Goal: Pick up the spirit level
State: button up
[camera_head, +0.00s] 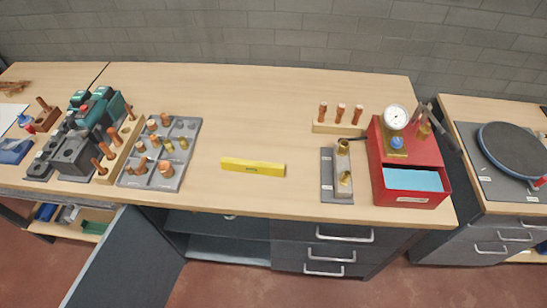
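The spirit level is a yellow bar (253,167) lying flat on the wooden workbench (250,110), near its front edge and about the middle of the picture. It lies nearly parallel to the front edge, with free wood around it. Nothing covers it or touches it. My gripper is not in view.
Left of the level is a grey tray of copper fittings (128,182). To the right are a grey plate with brass fittings (326,193) and a red box with a gauge (410,197). A cabinet door (125,262) stands open below. The bench behind the level is clear.

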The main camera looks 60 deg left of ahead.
aim_at(252, 167)
jog(key=u, duration=0.05)
jog(key=i, duration=0.15)
jog(key=z, duration=0.3)
jog(key=k, duration=0.2)
jog(key=u, duration=3.5)
jog(key=k, duration=0.3)
jog(key=u, duration=1.45)
